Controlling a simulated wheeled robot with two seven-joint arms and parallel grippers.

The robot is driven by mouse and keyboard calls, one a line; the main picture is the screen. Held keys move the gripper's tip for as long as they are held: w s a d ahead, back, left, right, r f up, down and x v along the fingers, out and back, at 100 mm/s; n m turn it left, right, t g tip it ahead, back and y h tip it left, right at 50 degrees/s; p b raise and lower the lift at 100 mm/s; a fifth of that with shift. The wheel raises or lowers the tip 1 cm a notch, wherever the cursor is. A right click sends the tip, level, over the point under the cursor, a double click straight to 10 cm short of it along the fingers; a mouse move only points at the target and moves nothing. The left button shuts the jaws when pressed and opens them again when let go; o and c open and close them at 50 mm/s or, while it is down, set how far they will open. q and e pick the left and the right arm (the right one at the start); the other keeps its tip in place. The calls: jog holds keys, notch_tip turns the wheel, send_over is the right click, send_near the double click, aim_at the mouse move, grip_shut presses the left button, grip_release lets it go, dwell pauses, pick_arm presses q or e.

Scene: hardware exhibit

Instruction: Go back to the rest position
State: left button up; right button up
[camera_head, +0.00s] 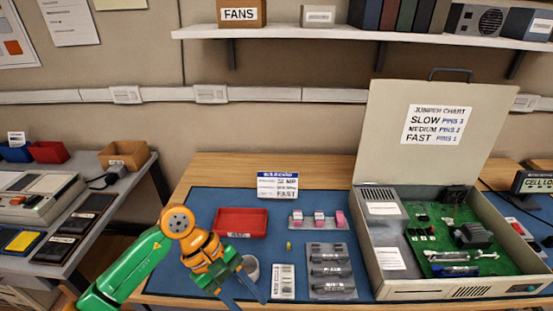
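My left arm, green and orange, comes in from the lower left. My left gripper (247,298) points down over the front left part of the blue mat (190,224). Its two fingers stand apart, with nothing seen between them, and the lower tips run near the bottom edge of the view. A small grey cup (251,268) is just right of the gripper, partly hidden by it. My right gripper is not in view.
A red tray (240,222), a rack with pink-marked pieces (318,219), a tray of dark parts (331,271) and a label card (284,281) lie on the mat. An open case with a green circuit board (462,238) fills the right. A side table (120,204) stands left.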

pick_arm(q)
jog(key=d+r+n+t+h, duration=0.3)
jog(key=d+r+n+h, duration=0.5)
jog(key=d+r+h, duration=0.4)
jog(key=w+a+r+n+t, duration=0.65)
jog(key=n+t, duration=0.75)
jog(key=n, duration=0.3)
jog(key=w+a+f+n+t+y, duration=0.2)
jog(key=w+a+f+n+y, duration=0.15)
jog(key=a+n+y, duration=0.55)
jog(key=w+a+f+n+t+y, duration=0.25)
jog(key=a+f+n+y, duration=0.35)
jog(key=n, duration=0.8)
jog(key=s+a+f+n+g+y, duration=0.1)
jog(key=s+f+n+g+y, duration=0.15)
jog(key=f, duration=0.25)
jog(key=s+a+f+n+g+y, duration=0.1)
jog(key=s+f+n+g, duration=0.2)
jog(key=f+n, duration=0.15)
jog(key=s+f+n+g, duration=0.6)
jog(key=s+f+g, duration=0.5)
jog(key=s, duration=0.7)
notch_tip(320, 180, down, 18)
jog(key=s, duration=0.2)
jog(key=s+a+f+g, duration=0.1)
jog(key=s+a+f, duration=0.1)
jog(key=s+f, duration=0.7)
jog(key=s, duration=0.2)
jog(key=shift+s+m, duration=0.3)
jog(key=shift+m, duration=0.1)
